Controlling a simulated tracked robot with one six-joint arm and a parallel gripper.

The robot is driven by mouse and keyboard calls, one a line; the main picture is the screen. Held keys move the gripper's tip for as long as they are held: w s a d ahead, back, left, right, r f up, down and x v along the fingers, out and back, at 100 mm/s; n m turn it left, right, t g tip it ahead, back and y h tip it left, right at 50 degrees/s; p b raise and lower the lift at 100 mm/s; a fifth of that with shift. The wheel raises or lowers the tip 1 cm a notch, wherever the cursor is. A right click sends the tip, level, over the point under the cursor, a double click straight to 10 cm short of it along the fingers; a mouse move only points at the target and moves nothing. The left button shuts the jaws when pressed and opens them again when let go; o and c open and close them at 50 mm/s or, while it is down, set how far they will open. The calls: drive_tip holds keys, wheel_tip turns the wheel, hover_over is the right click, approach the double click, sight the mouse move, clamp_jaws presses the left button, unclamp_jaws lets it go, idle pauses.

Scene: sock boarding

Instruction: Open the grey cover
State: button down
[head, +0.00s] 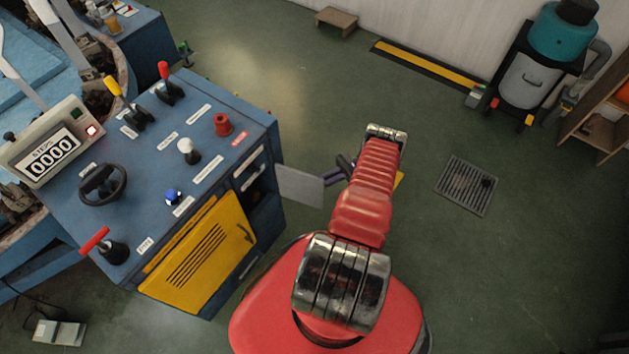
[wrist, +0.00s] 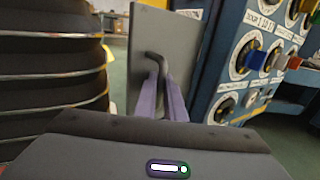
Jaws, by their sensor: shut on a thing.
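The grey cover (head: 300,187) is a flat panel that stands out from the right side of the blue control cabinet (head: 262,135). It is swung away from the cabinet face, and a dark opening shows beside it. In the wrist view, the cover (wrist: 146,30) is upright, with a dark bent handle (wrist: 153,56) on it. My gripper (head: 328,180) is at the cover's right end. Its purple fingers (wrist: 166,98) are shut on the handle in the wrist view. The fingers hide part of the handle.
A yellow vented panel (head: 200,257) is on the cabinet's front, left of the cover. Dials and knobs (wrist: 250,55) show right of the cover in the wrist view. The green floor right of my arm is clear around a drain grate (head: 466,186).

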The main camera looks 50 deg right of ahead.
drive_tip(key=shift+r, duration=0.1)
idle(0.3)
drive_tip(key=c, duration=1.8)
unclamp_jaws()
drive_tip(key=shift+c, duration=0.2)
drive_tip(key=shift+w+r, duration=0.1)
drive_tip(key=shift+r, duration=4.95)
drive_tip(key=shift+o, duration=0.2)
drive_tip(key=shift+d, duration=0.1)
drive_tip(key=f+h, duration=0.1)
drive_tip(key=f, duration=0.1)
drive_tip(key=f+h, duration=0.1)
drive_tip(key=f, duration=0.2)
drive_tip(key=f+h, duration=0.1)
drive_tip(key=f, duration=0.1)
drive_tip(key=shift+w+d+f+m+g, duration=0.15)
drive_tip(key=shift+w+d+m+g, duration=0.15)
drive_tip(key=shift+w+d, duration=0.1)
drive_tip(key=shift+c, duration=0.2)
drive_tip(key=shift+w+a, duration=0.1)
